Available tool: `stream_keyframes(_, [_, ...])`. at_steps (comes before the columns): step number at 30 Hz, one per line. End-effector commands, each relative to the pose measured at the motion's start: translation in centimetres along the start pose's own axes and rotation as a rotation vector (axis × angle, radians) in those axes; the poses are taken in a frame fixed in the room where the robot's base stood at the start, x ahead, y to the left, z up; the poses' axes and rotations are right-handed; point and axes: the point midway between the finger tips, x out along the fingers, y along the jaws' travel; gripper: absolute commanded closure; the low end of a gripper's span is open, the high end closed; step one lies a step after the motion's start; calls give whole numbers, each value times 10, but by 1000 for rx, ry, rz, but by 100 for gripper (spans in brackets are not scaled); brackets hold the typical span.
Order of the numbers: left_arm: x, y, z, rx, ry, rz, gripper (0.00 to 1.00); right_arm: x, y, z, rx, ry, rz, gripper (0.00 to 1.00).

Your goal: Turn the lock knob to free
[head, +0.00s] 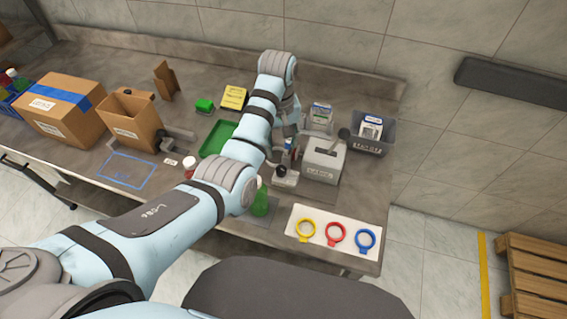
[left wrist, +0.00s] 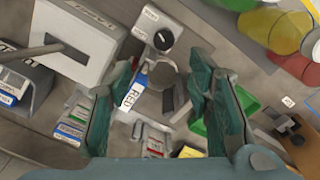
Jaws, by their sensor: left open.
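The lock knob appears to be the round black knob (left wrist: 163,39) on a small light-grey block (left wrist: 149,25) with a label too small to read. It carries a pale mark. In the head view the block (head: 286,179) stands on the bench, left of the slotted grey box. My left gripper (left wrist: 163,85) is open, its two dark teal fingers apart. The knob lies beyond the fingertips, not between them. A white-and-blue piece marked RED (left wrist: 131,91) and a grey round part (left wrist: 162,75) show between the fingers; whether they touch is unclear. My right gripper is not in view.
A slotted grey box (head: 323,162) and a dark bin (head: 371,134) stand to the right. A white mat (head: 319,239) holds yellow, red and blue rings in front. A green bottle (head: 260,200) stands near my forearm. A green tray (head: 215,138) lies left.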

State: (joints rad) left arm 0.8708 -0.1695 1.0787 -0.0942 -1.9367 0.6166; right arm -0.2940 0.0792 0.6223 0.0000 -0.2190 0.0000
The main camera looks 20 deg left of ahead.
Motion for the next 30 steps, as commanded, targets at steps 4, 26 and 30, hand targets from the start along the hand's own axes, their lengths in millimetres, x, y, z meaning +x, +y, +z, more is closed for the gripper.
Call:
stream_keyframes(4, [48, -3, 0, -4, -6, -5, 54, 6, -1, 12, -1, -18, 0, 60])
stream_keyframes(26, [108, 0, 0, 0, -2, -1, 78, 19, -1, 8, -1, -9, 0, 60])
stream_keyframes(30, [108, 0, 0, 0, -2, -2, 100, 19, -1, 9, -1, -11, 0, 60])
